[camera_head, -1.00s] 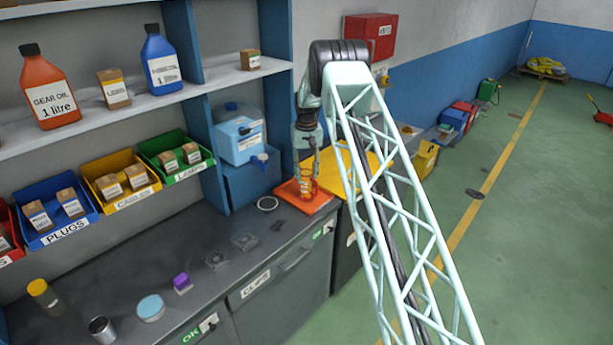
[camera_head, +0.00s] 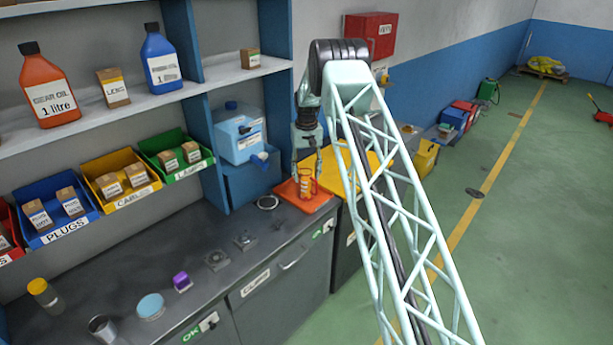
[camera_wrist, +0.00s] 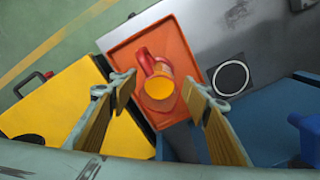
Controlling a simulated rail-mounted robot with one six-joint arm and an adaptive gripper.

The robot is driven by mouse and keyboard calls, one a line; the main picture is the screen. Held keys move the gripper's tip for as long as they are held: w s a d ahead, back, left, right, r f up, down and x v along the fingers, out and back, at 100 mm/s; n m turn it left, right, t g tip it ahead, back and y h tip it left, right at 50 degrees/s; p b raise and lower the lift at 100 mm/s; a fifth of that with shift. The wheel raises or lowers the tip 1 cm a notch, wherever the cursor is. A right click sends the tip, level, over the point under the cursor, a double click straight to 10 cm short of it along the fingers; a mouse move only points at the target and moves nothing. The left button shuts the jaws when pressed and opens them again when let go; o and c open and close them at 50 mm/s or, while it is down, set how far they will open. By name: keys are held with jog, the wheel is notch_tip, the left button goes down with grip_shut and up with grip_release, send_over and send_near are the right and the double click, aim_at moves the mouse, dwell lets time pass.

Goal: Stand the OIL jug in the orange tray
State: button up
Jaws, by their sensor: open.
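The jug (camera_head: 306,184), yellow-orange with a red handle, stands upright in the orange tray (camera_head: 322,206) at the far end of the workbench. In the wrist view the jug (camera_wrist: 159,86) is seen from above, its round yellow top facing the camera and its red handle towards the upper left. The tray (camera_wrist: 183,59) surrounds it. My gripper (camera_head: 307,163) is above the jug. In the wrist view my gripper (camera_wrist: 161,92) is open, one finger on each side of the jug, with gaps showing between. The jug's lettering is too small to read.
A yellow case (camera_wrist: 52,104) lies beside the tray. A metal ring (camera_head: 267,202) lies on the bench, and a blue container (camera_head: 238,133) with a tap stands behind. Labelled bins (camera_head: 122,180) line the wall. A purple object (camera_head: 181,281) sits at the front.

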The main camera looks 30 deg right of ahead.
notch_tip(320, 180, up, 12)
jog(key=b, duration=0.1)
jog(key=shift+b, duration=0.3)
dwell(0.4)
jog(key=shift+r, duration=0.1)
jog(key=shift+r, duration=0.15)
dwell(0.3)
